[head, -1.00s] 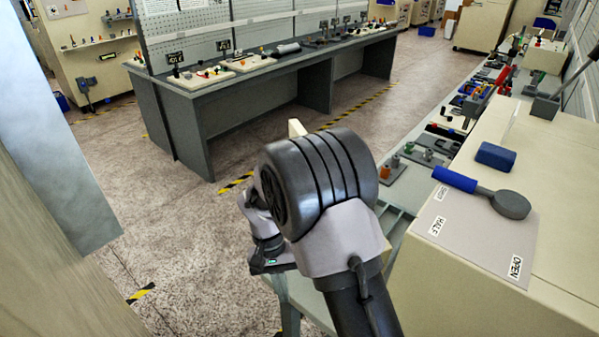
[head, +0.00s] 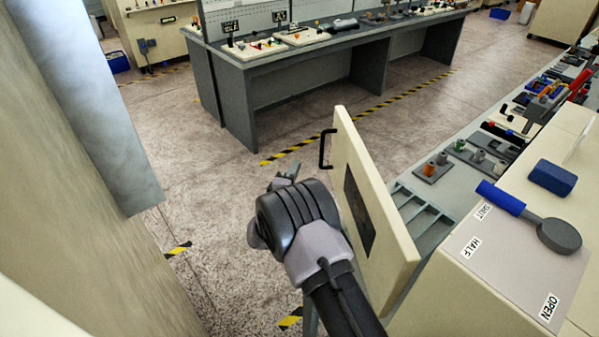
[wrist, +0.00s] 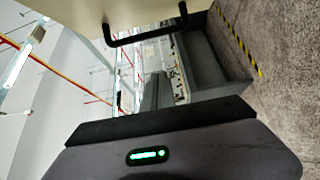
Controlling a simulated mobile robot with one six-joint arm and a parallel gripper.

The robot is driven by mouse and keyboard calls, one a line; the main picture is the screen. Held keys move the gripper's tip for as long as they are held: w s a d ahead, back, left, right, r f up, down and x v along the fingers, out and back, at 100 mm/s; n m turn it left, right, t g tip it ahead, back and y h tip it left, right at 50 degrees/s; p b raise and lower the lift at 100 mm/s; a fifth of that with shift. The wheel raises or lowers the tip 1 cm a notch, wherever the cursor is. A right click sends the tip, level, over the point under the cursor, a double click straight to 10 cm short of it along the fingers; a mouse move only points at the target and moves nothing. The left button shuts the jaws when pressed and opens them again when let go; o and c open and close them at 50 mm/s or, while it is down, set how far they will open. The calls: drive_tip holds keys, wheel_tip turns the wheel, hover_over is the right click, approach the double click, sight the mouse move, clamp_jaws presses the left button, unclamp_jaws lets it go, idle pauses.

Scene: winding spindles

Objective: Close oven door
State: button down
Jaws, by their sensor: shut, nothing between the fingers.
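The oven door (head: 375,205) is a cream panel with a dark window and a black bar handle (head: 326,149). It stands swung open, out from the cream oven housing (head: 440,300) at the right. My gripper (head: 284,177) is left of the door, with its fingers shut and empty. It looks apart from the handle, and my wrist hides part of it. In the wrist view, the door (wrist: 130,8) and its black handle (wrist: 145,38) show at the top, beyond my dark gripper body with its green light. The fingertips cannot be made out there.
A lever with a blue grip (head: 501,197) lies on a plate marked SHUT, HALF and OPEN, its grip near SHUT. A blue block (head: 553,178) is beside it. A grey workbench (head: 300,65) stands behind. The speckled floor between is clear. A pale panel (head: 90,110) stands close at left.

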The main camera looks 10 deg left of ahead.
drive_tip(key=w+d, duration=0.5)
drive_tip(key=shift+w+b, duration=0.3)
drive_tip(key=shift+w, duration=0.05)
drive_tip(key=shift+d, duration=0.1)
